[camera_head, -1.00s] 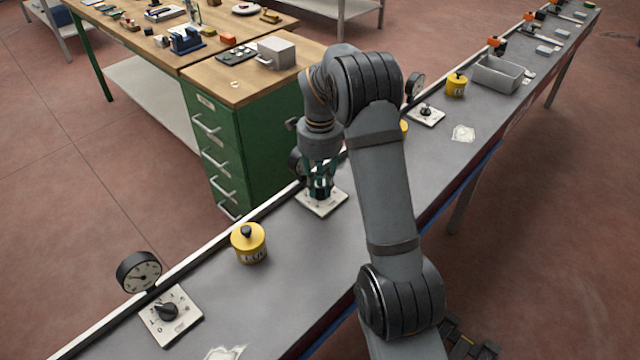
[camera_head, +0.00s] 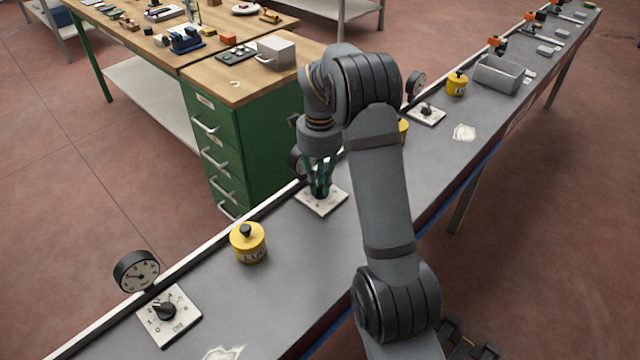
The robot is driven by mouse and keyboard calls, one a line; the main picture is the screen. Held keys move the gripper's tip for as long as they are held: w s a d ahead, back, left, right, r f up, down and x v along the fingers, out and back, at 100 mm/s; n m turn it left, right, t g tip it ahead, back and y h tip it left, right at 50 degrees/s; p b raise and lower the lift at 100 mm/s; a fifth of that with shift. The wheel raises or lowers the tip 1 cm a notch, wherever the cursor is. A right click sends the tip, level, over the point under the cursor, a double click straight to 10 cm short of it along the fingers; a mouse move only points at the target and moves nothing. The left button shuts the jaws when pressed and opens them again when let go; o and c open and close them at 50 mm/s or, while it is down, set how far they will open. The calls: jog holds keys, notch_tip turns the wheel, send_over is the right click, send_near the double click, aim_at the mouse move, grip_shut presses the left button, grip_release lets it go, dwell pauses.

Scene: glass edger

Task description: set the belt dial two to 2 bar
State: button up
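Three white dial plates with black knobs lie along the grey belt, each with a round gauge at its back edge. My gripper (camera_head: 320,192) points down over the middle dial plate (camera_head: 326,207), its teal fingers at the knob. The fingers and arm hide that knob's pointer, and I cannot tell whether they grip it. The middle gauge (camera_head: 296,161) is mostly hidden behind the gripper. The near dial (camera_head: 164,310) and its gauge (camera_head: 137,271) are in full view at lower left. The far dial (camera_head: 427,113) and its gauge (camera_head: 416,82) stand beyond my arm.
A yellow pot (camera_head: 249,246) stands between the near and middle dials, another (camera_head: 457,84) past the far dial. A yellow item (camera_head: 403,128) is partly hidden by my arm. A grey metal bin (camera_head: 497,77) is farther along. A green drawer cabinet (camera_head: 230,150) stands behind the belt.

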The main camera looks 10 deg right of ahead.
aim_at(320, 187)
jog(key=o, duration=0.5)
jog(key=shift+c, duration=0.2)
notch_tip(320, 187, up, 12)
dwell(0.4)
